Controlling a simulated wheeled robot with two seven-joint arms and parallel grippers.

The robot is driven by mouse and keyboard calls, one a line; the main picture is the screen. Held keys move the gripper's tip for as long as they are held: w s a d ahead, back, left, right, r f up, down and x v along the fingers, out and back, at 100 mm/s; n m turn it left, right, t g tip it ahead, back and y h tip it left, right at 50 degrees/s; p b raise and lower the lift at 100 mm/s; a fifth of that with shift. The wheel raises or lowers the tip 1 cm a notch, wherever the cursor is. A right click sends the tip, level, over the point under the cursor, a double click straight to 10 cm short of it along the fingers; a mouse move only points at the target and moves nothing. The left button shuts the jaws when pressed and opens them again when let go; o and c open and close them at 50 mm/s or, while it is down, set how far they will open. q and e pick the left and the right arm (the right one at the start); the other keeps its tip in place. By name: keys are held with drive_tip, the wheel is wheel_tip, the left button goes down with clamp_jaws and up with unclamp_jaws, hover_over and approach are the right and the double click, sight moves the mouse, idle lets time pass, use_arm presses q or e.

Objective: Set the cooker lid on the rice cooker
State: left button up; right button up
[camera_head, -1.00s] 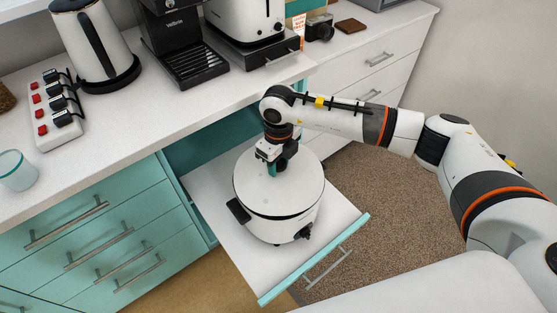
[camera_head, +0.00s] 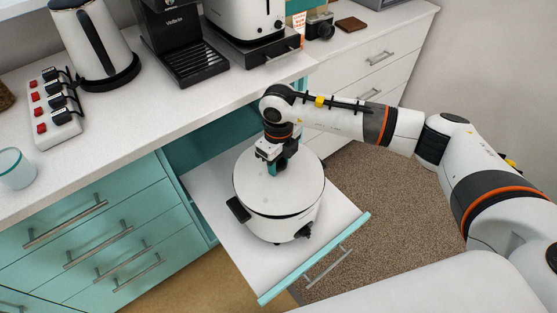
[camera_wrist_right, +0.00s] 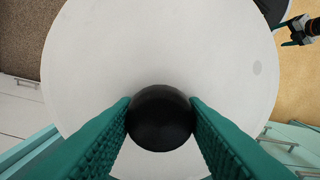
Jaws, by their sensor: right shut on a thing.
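The white rice cooker (camera_head: 268,227) stands on the pulled-out drawer shelf, with a black side handle at its left and a black part at its lower right. The round white cooker lid (camera_head: 258,188) lies over the cooker's top in the head view; I see no clear gap between them. In the right wrist view the lid (camera_wrist_right: 150,50) fills most of the picture. My right gripper (camera_wrist_right: 161,120) is shut on the lid's black knob (camera_wrist_right: 160,118), one green finger on each side. The right gripper (camera_head: 272,168) also shows above the lid in the head view.
The white pull-out shelf (camera_head: 216,190) has a teal front edge with a bar handle. Behind it is the counter (camera_head: 150,124), holding a kettle (camera_head: 90,42), a power strip (camera_head: 53,110), a coffee machine (camera_head: 180,45), a toaster (camera_head: 245,20) and a cup (camera_head: 17,170).

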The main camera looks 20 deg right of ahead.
drive_tip(key=shift+f+b, duration=0.25)
drive_tip(key=shift+b, duration=0.2)
idle(1.0)
idle(0.3)
drive_tip(key=o, duration=1.4)
wheel_tip(320, 180, up, 12)
drive_tip(key=shift+b, duration=0.5)
drive_tip(key=shift+s, duration=0.1)
